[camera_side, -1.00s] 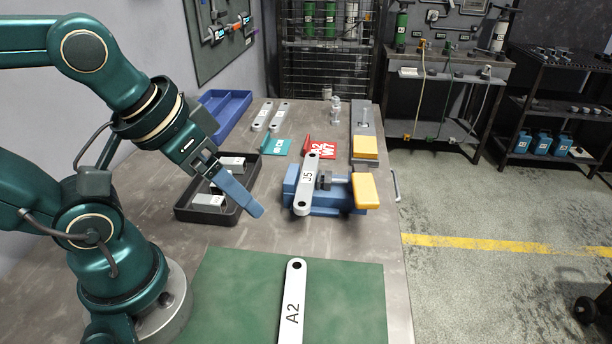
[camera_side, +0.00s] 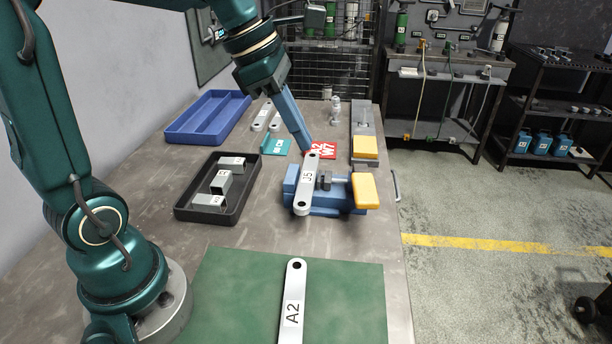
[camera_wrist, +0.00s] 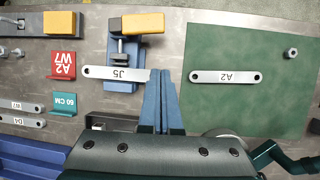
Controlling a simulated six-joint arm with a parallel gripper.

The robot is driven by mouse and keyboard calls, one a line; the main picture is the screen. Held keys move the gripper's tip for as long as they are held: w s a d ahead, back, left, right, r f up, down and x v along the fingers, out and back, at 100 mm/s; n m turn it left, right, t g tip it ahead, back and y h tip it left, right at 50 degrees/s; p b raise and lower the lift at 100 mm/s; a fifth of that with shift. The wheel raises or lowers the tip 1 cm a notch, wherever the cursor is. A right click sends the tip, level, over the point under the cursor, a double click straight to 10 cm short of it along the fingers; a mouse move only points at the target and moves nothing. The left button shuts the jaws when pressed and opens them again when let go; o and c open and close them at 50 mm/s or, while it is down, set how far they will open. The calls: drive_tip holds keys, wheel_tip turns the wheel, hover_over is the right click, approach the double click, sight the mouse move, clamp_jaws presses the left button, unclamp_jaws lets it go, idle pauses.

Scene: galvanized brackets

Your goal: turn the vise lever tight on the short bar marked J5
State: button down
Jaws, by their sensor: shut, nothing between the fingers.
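The blue vise (camera_side: 325,207) stands on the bench with the short bar marked J5 (camera_side: 307,184) in its jaws, and the same bar shows in the wrist view (camera_wrist: 117,74). The vise lever with its yellow handle (camera_side: 365,190) sticks out on the right side; in the wrist view the yellow handle (camera_wrist: 143,23) is at the top of the vise. My gripper (camera_side: 307,148) is shut and empty, with its blue fingers pointing down behind the far end of the bar.
A long bar marked A2 (camera_side: 292,308) lies on the green mat (camera_side: 235,290). A black tray (camera_side: 185,214) holds several metal brackets. A blue tray (camera_side: 175,135), a teal sign (camera_side: 275,146), a red sign (camera_side: 325,152) and another yellow-ended fixture (camera_side: 365,147) stand farther back.

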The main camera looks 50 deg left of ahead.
sight(363, 186)
drive_tip(key=w+d+f, duration=0.1)
drive_tip(key=w+f, duration=0.2)
drive_tip(key=f, duration=0.3)
drive_tip(key=w+d+f+n, duration=0.1)
drive_tip(key=w+f, duration=0.3)
drive_tip(key=f, duration=0.1)
drive_tip(key=shift+w+f+g, duration=0.15)
drive_tip(key=shift+f+g, duration=0.15)
drive_tip(key=shift+f, duration=0.1)
